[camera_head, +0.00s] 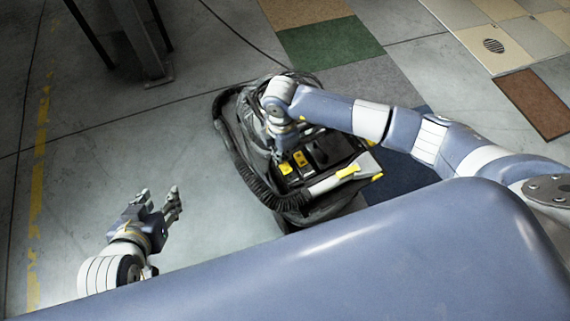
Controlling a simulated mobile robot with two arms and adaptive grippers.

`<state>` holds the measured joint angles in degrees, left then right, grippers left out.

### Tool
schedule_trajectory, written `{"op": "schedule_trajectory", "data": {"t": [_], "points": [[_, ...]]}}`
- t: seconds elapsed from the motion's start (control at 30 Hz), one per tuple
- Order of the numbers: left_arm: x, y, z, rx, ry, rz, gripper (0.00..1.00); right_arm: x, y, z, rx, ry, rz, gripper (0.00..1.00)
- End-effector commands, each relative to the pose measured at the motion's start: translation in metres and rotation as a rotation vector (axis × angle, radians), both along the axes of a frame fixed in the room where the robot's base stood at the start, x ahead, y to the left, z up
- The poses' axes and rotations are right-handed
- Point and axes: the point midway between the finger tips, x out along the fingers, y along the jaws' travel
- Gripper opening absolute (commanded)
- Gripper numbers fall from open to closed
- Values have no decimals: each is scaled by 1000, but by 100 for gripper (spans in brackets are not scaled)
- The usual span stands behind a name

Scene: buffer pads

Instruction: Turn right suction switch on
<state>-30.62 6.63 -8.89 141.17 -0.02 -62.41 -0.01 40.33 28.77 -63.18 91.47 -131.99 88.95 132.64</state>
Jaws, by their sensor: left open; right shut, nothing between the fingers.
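A black and grey vacuum unit (331,147) with a ribbed hose stands on the floor in the middle of the view. Its top panel carries yellow switches: one at the left (285,168) and one beside it (300,158). My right gripper (279,157) points down at the panel, close to these yellow switches. It is shut with nothing in it. I cannot tell whether it touches a switch, and its fingertips are hard to make out. My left gripper (171,203) is open and empty, over bare floor left of the vacuum.
A yellow-tipped grey handle (345,174) lies across the vacuum's right side. A dark metal stand (145,45) is at the upper left. Coloured floor pads, including a green one (330,50) and a brown one (535,103), lie behind. The floor at left is clear.

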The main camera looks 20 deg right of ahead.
Motion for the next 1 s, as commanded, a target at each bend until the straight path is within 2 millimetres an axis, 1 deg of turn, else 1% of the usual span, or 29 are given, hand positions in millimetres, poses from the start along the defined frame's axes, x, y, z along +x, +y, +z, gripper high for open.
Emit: {"op": "schedule_trajectory", "data": {"t": [0.5,1.0], "points": [[0,0,0,-1,-1,1,43,0,0,0,0,0,0,0],[8,-3,6,-11,-48,-3,43,0,0,-4,0,0,0,0]]}}
